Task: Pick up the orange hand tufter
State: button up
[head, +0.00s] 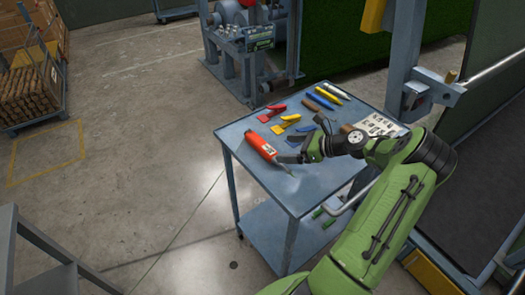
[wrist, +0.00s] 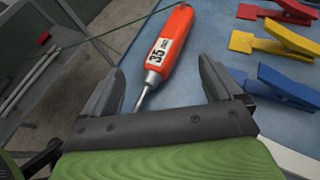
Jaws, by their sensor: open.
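The orange hand tufter (head: 261,147) lies near the left edge of the blue-topped cart (head: 233,131), its metal tip toward my gripper. It also shows in the wrist view (wrist: 169,46), with a "35" label on its orange body and a metal shank below. My gripper (head: 291,158) is over the cart beside the tip end of the tufter. In the wrist view my gripper (wrist: 160,85) is open, with the shank between its two fingers and the orange body just beyond them. Nothing is held. The head view does not show whether the fingers touch the tufter.
Red (head: 271,113), yellow (head: 285,124) and blue (wrist: 285,84) clamps lie on the cart to the right of the tufter. Several marker-like sticks (head: 327,98) and a printed sheet (head: 378,126) lie farther right. Open floor (head: 160,150) is left of the cart.

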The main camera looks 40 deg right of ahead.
aim_at(268, 149)
jog(key=b+x, duration=0.1)
jog(key=x, duration=0.6)
jog(key=shift+r+b, duration=0.1)
jog(key=shift+b, duration=0.2)
jog(key=shift+r, duration=0.1)
jog(key=shift+s, duration=0.1)
grip_shut()
